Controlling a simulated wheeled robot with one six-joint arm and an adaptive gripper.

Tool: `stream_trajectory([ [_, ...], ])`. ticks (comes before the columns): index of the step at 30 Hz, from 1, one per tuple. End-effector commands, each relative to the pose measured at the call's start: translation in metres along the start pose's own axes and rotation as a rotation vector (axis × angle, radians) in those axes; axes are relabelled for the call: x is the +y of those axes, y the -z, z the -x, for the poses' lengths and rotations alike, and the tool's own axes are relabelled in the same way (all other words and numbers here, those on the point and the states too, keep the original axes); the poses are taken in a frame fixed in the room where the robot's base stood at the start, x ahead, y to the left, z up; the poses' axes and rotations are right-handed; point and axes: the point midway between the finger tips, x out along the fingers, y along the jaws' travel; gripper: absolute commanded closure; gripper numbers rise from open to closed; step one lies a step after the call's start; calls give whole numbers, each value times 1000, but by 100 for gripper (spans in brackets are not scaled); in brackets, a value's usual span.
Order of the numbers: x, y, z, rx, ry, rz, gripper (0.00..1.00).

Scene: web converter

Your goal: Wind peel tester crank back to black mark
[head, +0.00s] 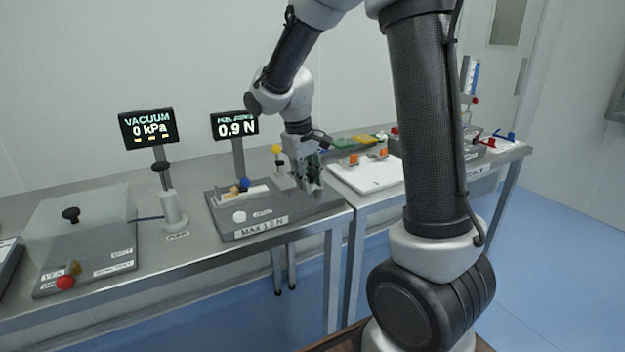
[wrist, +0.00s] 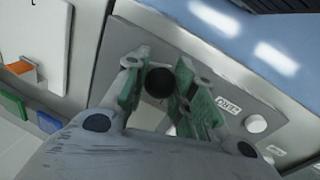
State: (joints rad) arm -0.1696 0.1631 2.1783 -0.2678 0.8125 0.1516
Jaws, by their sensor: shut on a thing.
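The peel tester (head: 225,222) is a grey flat unit on the bench, with a front label that seems to read "MAX" and a few further characters. Its display (head: 235,127) reads 0.9 N. My gripper (head: 308,190) is down at the tester's right end. In the wrist view my gripper (wrist: 160,88) has its green-padded fingers on either side of a round black knob (wrist: 159,82), which looks like the crank's handle, and is shut on it. The crank arm and the black mark are hidden or too small to tell.
A white button (head: 239,216) is on the tester, also in the wrist view (wrist: 257,123). Blue and yellow ball knobs stand behind it. Left are a vacuum display (head: 148,126), a pump (head: 171,208) and a clear chamber (head: 80,225). Right is a white board (head: 370,178) with orange clips.

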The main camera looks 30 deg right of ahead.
Motion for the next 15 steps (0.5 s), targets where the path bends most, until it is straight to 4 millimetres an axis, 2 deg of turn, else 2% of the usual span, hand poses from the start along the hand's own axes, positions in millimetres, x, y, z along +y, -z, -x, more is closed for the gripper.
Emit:
stream_trajectory([
  [6,-1,9,0,-31,0,-168,98],
  [15,0,15,0,-61,1,-321,98],
])
